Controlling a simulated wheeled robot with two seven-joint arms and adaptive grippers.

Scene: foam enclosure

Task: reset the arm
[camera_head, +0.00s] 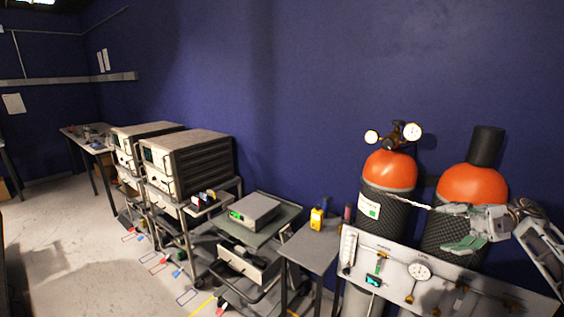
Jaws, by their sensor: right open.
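My right arm (541,238) comes in from the right edge. Its grey gripper (462,229) with a greenish finger pad is open, in front of the right gas cylinder (472,186). I see nothing held in it. The gripper hides part of that cylinder's dark mesh-patterned body; from this view I cannot tell whether it touches. My left gripper is not in view.
A left cylinder (390,170) with brass gauges stands beside it. A white gauge panel (400,284) runs below the gripper. A small grey table (312,250) bears a yellow device (317,219). Equipment carts (187,160) line the blue wall.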

